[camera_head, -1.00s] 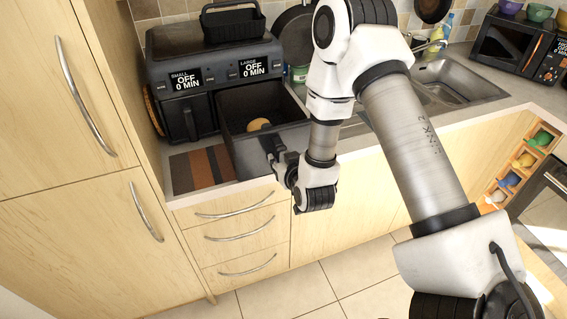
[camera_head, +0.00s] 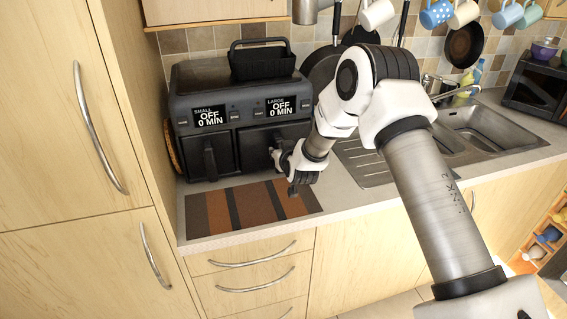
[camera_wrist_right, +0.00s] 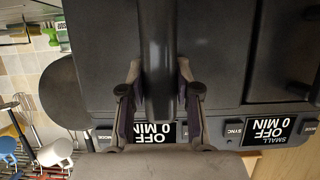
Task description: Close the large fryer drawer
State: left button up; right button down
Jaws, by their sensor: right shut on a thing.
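The black air fryer (camera_head: 250,92) stands on the counter, its displays reading "SMALL OFF 0 MIN" and "LARGE OFF 0 MIN". The large drawer (camera_head: 255,150) is at the right, under the LARGE display. Its front looks flush with the fryer body, and its inside does not show. My right gripper (camera_head: 278,155) is at the drawer front. In the right wrist view its fingers (camera_wrist_right: 160,78) are on both sides of the dark drawer handle (camera_wrist_right: 158,35), shut on it. The small drawer (camera_head: 208,157) is in at the left. My left gripper is out of view.
A striped mat (camera_head: 250,207) lies in front of the fryer. A black basket (camera_head: 262,62) sits on top of it. The sink (camera_head: 480,130) is to the right, with several mugs hanging above. A tall cabinet stands close on the left.

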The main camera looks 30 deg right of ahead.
jog(key=shift+x, duration=0.8)
jog(key=c, duration=0.8)
grip_release()
jog(key=shift+r, duration=0.2)
jog(key=v, duration=1.2)
